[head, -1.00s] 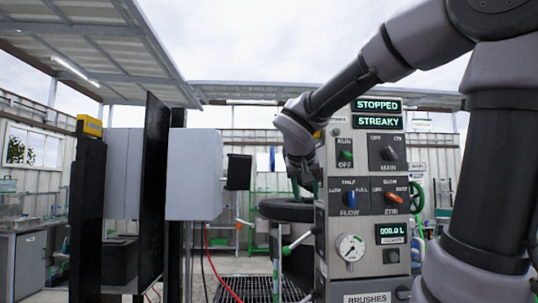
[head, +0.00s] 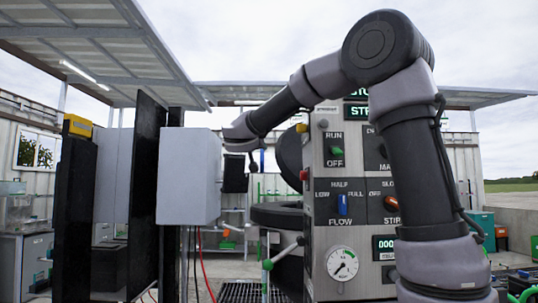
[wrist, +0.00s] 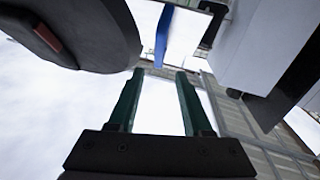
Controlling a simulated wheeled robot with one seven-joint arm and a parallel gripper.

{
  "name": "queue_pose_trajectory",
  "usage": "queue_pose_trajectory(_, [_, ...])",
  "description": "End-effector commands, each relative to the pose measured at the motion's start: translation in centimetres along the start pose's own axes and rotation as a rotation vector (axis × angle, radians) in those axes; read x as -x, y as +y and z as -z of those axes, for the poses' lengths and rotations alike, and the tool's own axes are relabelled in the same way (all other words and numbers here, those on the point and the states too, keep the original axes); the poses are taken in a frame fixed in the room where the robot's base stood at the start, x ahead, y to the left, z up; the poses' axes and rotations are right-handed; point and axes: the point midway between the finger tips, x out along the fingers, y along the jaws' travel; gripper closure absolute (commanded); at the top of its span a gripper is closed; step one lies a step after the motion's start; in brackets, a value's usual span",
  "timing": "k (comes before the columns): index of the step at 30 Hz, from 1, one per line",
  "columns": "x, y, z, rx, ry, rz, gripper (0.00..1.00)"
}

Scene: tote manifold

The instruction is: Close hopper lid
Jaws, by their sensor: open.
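A dark round disc, which looks like the raised hopper lid (head: 289,152), stands tilted up behind the left edge of the control panel. Below it is the dark round rim of the hopper (head: 275,215), partly hidden by the panel. In the wrist view a large dark rounded body, probably the lid (wrist: 75,28), fills the upper left, with a small reddish patch on it. My gripper (wrist: 160,74) is open, with its two green fingers apart and nothing between them. In the head view my wrist is left of the lid, near the grey box; the fingertips are not clear there.
A grey box (head: 188,178) with a black block (head: 235,173) on its side stands close to my wrist. The control panel (head: 348,190) is to the right, with a green-knobbed lever (head: 267,264) beside it. A blue strip (wrist: 162,38) shows ahead of my fingers.

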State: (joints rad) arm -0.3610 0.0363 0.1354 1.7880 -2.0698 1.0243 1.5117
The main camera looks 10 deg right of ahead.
Motion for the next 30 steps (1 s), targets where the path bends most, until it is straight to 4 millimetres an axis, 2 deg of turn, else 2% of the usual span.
queue_pose_trajectory(15, [-8.7,0.1,-0.1,0.001,-0.003,-0.003,0.5])
queue_pose_trajectory(21, [-10.1,0.2,-0.1,0.001,-0.002,-0.003,0.5])
queue_pose_trajectory(29, [-10.2,0.1,-0.1,0.001,-0.002,-0.002,0.5])
queue_pose_trajectory(30, [-10.2,0.1,-0.1,0.001,-0.002,-0.002,0.58])
